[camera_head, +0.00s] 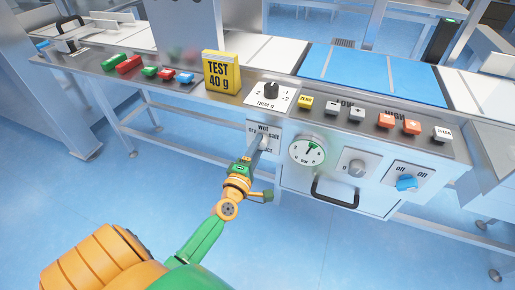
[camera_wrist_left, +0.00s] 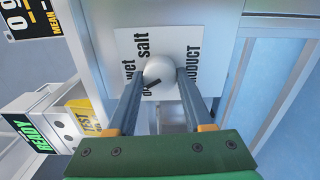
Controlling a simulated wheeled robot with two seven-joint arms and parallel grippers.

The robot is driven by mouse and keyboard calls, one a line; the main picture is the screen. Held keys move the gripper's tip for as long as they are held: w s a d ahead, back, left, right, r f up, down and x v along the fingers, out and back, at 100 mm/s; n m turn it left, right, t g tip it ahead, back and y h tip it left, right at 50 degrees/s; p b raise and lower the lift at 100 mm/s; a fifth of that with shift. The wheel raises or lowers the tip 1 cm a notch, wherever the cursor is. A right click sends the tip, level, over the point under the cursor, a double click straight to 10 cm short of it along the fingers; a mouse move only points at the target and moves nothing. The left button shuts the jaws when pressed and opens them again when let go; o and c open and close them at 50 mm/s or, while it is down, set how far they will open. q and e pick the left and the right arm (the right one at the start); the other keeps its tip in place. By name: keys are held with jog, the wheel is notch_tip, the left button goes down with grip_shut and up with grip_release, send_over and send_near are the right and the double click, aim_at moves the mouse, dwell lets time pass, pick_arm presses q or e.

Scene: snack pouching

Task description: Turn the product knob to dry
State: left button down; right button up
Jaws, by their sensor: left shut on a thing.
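The product knob (camera_wrist_left: 158,70) is a white round knob on a white label plate (camera_wrist_left: 125,45) on the machine's front. In the left wrist view "wet" is at the left, "salt" above, "PRODUCT" at the right, and the "dry" label below is partly hidden. The knob's dark mark points to the lower left, near the hidden label. My left gripper (camera_wrist_left: 158,78) is shut on the knob, one finger on each side. In the head view my left gripper (camera_head: 258,150) covers part of the plate (camera_head: 264,129). My right gripper is out of view.
Right of the plate are a round dial (camera_head: 307,150), a small grey knob (camera_head: 356,168), a blue off knob (camera_head: 406,183) and a black handle (camera_head: 335,192). Above are a yellow "TEST 40 g" block (camera_head: 221,72), a black trim knob (camera_head: 270,90) and several buttons. The floor in front is clear.

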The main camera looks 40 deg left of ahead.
pick_arm(q)
jog(key=n, duration=0.5)
jog(key=shift+f+n+b, duration=0.15)
jog(key=shift+n+b, duration=0.15)
jog(key=shift+n, duration=0.1)
dwell(0.4)
jog(key=shift+c, duration=1.5)
grip_release()
jog(key=v, duration=0.7)
jog(key=shift+b, duration=0.35)
